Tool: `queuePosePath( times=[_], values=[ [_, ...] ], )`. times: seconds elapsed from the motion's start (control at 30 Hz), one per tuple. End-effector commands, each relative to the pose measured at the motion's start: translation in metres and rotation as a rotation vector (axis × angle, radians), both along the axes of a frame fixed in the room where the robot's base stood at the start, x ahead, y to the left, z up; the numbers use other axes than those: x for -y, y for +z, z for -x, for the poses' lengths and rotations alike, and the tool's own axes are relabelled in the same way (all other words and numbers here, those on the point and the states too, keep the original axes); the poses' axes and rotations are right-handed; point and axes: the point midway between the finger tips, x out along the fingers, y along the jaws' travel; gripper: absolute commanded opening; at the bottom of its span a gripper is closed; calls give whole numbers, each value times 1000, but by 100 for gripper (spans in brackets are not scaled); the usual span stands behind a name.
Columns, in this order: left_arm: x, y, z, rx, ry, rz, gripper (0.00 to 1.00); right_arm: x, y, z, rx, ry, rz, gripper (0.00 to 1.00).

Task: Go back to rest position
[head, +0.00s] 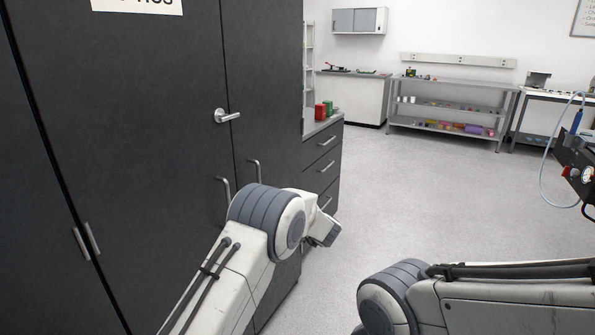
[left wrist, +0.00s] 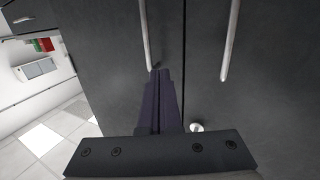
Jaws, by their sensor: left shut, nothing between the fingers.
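My left gripper (left wrist: 159,76) is shut and empty in the left wrist view. Its dark fingers point at the front of a tall dark cabinet, with a long handle (left wrist: 148,30) just left of the fingertips and another handle (left wrist: 231,42) to the right. I cannot tell whether the fingertips touch the cabinet. In the head view my left arm is bent in front of the dark cabinet (head: 130,130), its far end near the cabinet's right edge. My right arm comes in at the lower right; its gripper is out of view.
The cabinet's doors, with a lever handle (head: 227,115), stand close beside my left arm. A drawer unit (head: 322,160) adjoins it, with red and green containers on top. A metal shelf rack (head: 450,108) stands at the back. The grey floor (head: 430,200) between is clear.

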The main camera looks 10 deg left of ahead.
Motion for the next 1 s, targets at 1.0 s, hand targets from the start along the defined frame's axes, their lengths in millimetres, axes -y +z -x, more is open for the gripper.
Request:
queuePosePath(
  times=[1.0],
  values=[
    [-39,-78,383,-1235,-630,452,0,0,0,0,0,0,0,98]
  ],
)
